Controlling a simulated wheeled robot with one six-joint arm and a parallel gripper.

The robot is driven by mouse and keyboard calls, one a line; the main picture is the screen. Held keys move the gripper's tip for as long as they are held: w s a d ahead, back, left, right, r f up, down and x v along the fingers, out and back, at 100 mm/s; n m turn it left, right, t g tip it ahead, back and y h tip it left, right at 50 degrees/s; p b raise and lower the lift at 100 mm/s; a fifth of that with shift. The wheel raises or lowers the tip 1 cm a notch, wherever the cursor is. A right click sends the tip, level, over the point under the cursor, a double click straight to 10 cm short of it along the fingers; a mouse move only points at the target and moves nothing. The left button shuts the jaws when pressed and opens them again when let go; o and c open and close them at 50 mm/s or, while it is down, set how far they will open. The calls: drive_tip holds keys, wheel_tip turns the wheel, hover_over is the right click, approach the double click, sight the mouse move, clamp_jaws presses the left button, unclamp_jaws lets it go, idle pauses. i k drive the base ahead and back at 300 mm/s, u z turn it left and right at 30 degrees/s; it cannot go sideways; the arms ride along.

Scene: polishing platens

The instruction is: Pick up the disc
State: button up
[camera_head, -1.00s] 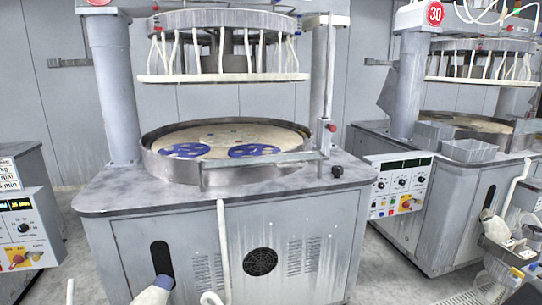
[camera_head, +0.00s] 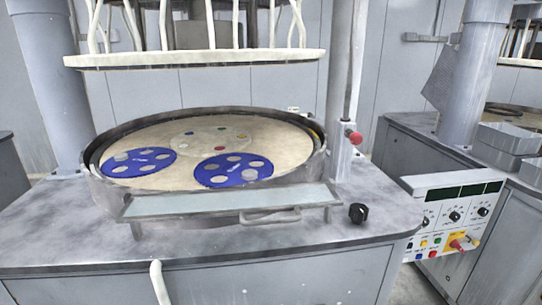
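Two blue carriers lie flat on the round beige platen (camera_head: 185,192) of the polishing machine. The left carrier (camera_head: 146,159) and the front right carrier (camera_head: 228,176) each hold several pale grey round discs. One disc (camera_head: 250,174) sits in the right part of the front carrier, and another disc (camera_head: 121,157) is at the left of the left carrier. Which disc is meant cannot be told. My gripper is not in view.
A raised metal rim (camera_head: 110,195) surrounds the platen, with a handled panel (camera_head: 235,201) in front. The upper plate (camera_head: 195,59) hangs above. A post with a red knob (camera_head: 354,138) stands right. A control panel (camera_head: 455,215) is further right.

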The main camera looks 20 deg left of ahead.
sight(246, 174)
drive_tip(key=i, duration=1.25)
drive_tip(key=u, duration=4.2)
drive_tip(key=k, duration=1.2)
drive_tip(key=z, duration=0.75)
drive_tip(key=i, duration=0.5)
drive_tip(key=u, duration=0.05)
